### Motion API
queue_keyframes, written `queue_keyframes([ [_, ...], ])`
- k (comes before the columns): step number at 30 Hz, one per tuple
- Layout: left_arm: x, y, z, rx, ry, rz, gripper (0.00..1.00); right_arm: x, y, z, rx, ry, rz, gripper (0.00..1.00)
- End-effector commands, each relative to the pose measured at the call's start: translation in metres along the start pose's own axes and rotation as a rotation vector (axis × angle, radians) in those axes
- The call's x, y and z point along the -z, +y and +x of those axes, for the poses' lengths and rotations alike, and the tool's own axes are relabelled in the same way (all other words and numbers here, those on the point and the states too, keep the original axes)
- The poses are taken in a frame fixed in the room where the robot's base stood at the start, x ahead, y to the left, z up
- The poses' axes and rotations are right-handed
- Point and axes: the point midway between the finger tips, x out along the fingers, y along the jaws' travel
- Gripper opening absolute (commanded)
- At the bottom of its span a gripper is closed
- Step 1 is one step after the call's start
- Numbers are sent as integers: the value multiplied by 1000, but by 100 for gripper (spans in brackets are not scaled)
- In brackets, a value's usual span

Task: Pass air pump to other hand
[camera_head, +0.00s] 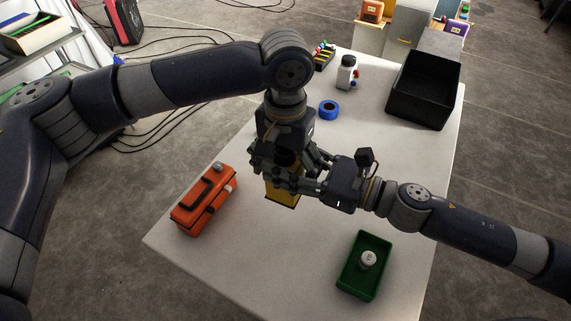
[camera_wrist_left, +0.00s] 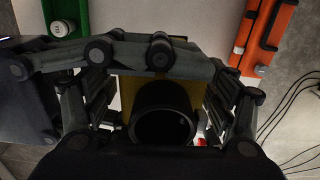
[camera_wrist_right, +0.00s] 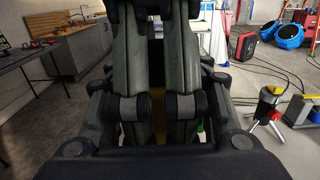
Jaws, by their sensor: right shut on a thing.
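The air pump has a yellow body (camera_head: 282,196) and a black round top (camera_wrist_left: 162,112). It is held above the white table, largely hidden by both grippers in the head view. My right gripper (camera_head: 290,180) is shut on the pump from the right side. In the right wrist view its fingers (camera_wrist_right: 155,60) lie close together, with a yellow strip of the pump between them. My left gripper (camera_head: 283,163) points down over the pump from above. In the left wrist view its fingers are apart on either side of the black top, with gaps visible.
The white table (camera_head: 225,265) carries an orange toolbox (camera_head: 203,200) on the left and a green tray (camera_head: 376,272) with a small white-topped item at front right.

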Motion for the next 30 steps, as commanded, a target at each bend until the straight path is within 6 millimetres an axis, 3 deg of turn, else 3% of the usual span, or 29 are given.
queue_keyframes([
  [1, 0, 0, 0, 0, 0, 0, 65, 0, 0, 0, 0, -1, -1, 18],
  [6, 0, 0, 0, 0, 0, 0, 27, -1, 0, 0, 0, -1, -1, 18],
  [8, 0, 0, 0, 0, 0, 0, 27, -1, 0, 0, -1, -1, -1, 18],
  [9, 0, 0, 0, -1, 0, 0, 23, -1, 0, 0, -1, -1, -1, 53],
  [12, 0, 0, 0, -1, 0, 0, 23, -1, 0, 0, -1, -1, -1, 70],
  [23, 0, 0, 0, 0, 0, 0, 23, 0, 0, -1, 0, 0, 0, 70],
  [30, 0, 0, -1, 0, 0, 0, 23, 1, 0, -16, 2, 0, 5, 70],
])
